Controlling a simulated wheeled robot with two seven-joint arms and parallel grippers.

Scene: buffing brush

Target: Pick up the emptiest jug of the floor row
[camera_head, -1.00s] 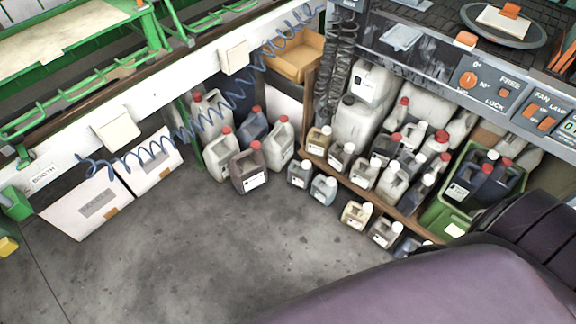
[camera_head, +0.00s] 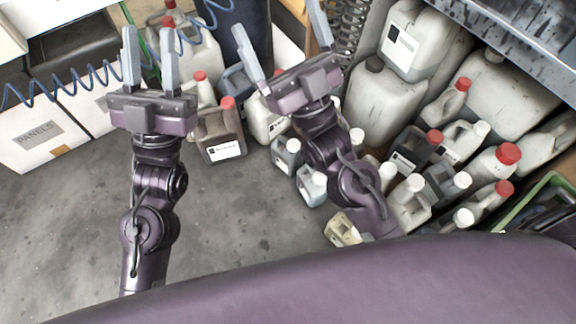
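A row of small jugs with white caps stands on the floor in front of the shelf: a grey jug (camera_head: 286,156), a blue-grey jug (camera_head: 312,186) and a cream jug (camera_head: 342,229). My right arm covers part of the cream jug and whatever lies beyond it. Their fill levels are too small to tell. My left gripper (camera_head: 151,62) is open and empty, fingers pointing up the picture, left of a brown red-capped jug (camera_head: 217,133). My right gripper (camera_head: 284,45) is open and empty, in front of the larger jugs, above the row in the picture.
Several large jugs (camera_head: 380,105) and red-capped jugs (camera_head: 497,165) crowd the shelf at right. A green crate (camera_head: 545,190) stands at the right edge. White panel boxes (camera_head: 40,135) and a blue coiled hose (camera_head: 55,90) are at left. The grey floor (camera_head: 60,240) is clear.

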